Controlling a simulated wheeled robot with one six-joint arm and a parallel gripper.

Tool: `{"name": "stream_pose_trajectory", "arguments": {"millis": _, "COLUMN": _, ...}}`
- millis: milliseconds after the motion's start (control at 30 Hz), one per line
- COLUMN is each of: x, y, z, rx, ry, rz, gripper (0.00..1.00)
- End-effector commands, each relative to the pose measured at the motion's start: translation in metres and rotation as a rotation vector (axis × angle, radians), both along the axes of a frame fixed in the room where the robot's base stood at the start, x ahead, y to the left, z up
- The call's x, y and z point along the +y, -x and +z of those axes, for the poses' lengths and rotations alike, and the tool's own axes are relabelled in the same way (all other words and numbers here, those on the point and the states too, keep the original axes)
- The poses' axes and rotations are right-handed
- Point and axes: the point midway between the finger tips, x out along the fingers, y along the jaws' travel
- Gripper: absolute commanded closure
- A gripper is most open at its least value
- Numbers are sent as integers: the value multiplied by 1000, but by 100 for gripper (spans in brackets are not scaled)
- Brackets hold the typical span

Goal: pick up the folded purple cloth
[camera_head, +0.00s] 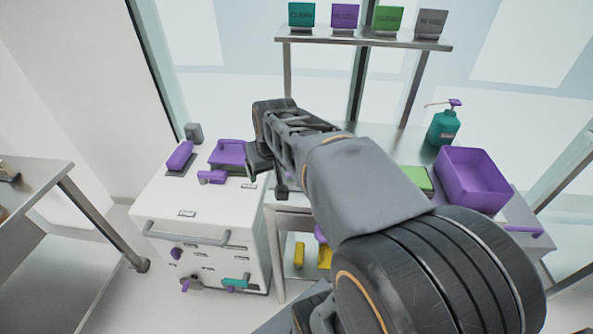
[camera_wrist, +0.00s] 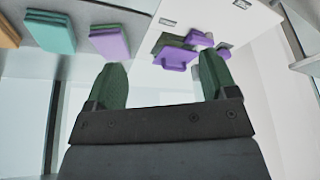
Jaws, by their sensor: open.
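What looks like the folded purple cloth (camera_wrist: 110,42) is a flat purple block in the upper left of the wrist view, beside a teal folded one. I cannot make it out in the head view, where my arm covers much of the table. My gripper (camera_wrist: 162,82) is open and empty, its two green fingertips wide apart. The purple cloth lies beyond the left fingertip, apart from it. In the head view my gripper (camera_head: 264,168) is raised by the right edge of the white cabinet.
The white cabinet (camera_head: 200,214) carries purple items on top. A teal folded block (camera_wrist: 50,32) and an orange one (camera_wrist: 8,32) lie left of the purple cloth. A purple bin (camera_head: 472,180) and a teal pump bottle (camera_head: 443,127) stand right. A shelf (camera_head: 365,40) with signs is behind.

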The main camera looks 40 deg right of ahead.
Motion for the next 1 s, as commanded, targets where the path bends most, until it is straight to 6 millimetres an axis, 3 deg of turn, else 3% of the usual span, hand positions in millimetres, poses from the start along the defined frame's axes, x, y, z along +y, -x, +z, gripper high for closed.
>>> {"name": "stream_pose_trajectory", "arguments": {"millis": 33, "x": -26, "y": -13, "z": -11, "rx": -3, "ry": 1, "rz": -47, "gripper": 16}}
{"name": "stream_pose_trajectory", "arguments": {"millis": 100, "x": -57, "y": -25, "z": -12, "rx": -11, "ry": 5, "rz": -93, "gripper": 10}}
{"name": "stream_pose_trajectory", "arguments": {"millis": 200, "x": -93, "y": -35, "z": -14, "rx": -20, "ry": 7, "rz": -144, "gripper": 0}}
{"name": "stream_pose_trajectory", "arguments": {"millis": 300, "x": -116, "y": -41, "z": -21, "rx": -24, "ry": 10, "rz": -176, "gripper": 0}}
{"name": "stream_pose_trajectory", "arguments": {"millis": 433, "x": -128, "y": -49, "z": -41, "rx": -26, "ry": 12, "rz": -186, "gripper": 0}}
{"name": "stream_pose_trajectory", "arguments": {"millis": 700, "x": -133, "y": -65, "z": -79, "rx": -27, "ry": 12, "rz": -184, "gripper": 0}}
{"name": "stream_pose_trajectory", "arguments": {"millis": 1000, "x": -135, "y": -72, "z": -96, "rx": -28, "ry": 13, "rz": -183, "gripper": 0}}
